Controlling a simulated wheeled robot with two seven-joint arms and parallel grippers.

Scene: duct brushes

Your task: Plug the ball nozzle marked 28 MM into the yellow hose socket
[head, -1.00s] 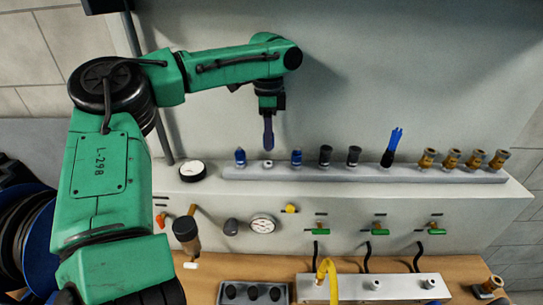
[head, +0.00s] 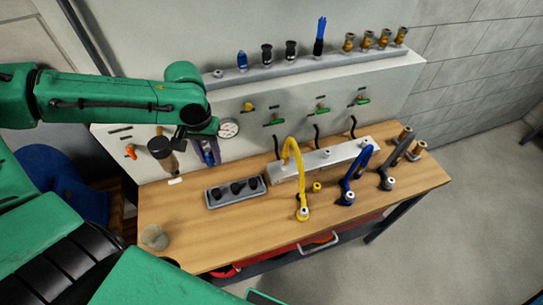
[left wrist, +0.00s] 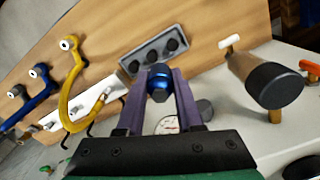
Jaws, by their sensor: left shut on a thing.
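My left gripper (head: 208,158) is in front of the panel, left of the tray with black knobs. In the left wrist view its two purple fingers (left wrist: 158,95) are shut on a blue nozzle (left wrist: 158,78); no 28 MM mark is legible on it. The yellow hose (head: 287,150) arches from the grey manifold down to the bench, ending in a socket with a pale opening (head: 303,213). That socket also shows in the left wrist view (left wrist: 68,43). The gripper and nozzle are apart from it, to its left in the head view. My right gripper is not in view.
The rack (head: 300,63) holds another blue nozzle (head: 242,61), black nozzles, a blue brush and brass fittings. A black-knobbed tray (head: 235,203) and manifold (head: 272,177) sit on the bench. A blue hose (head: 352,175) and grey hose (head: 400,150) stand right. The front bench is mostly clear.

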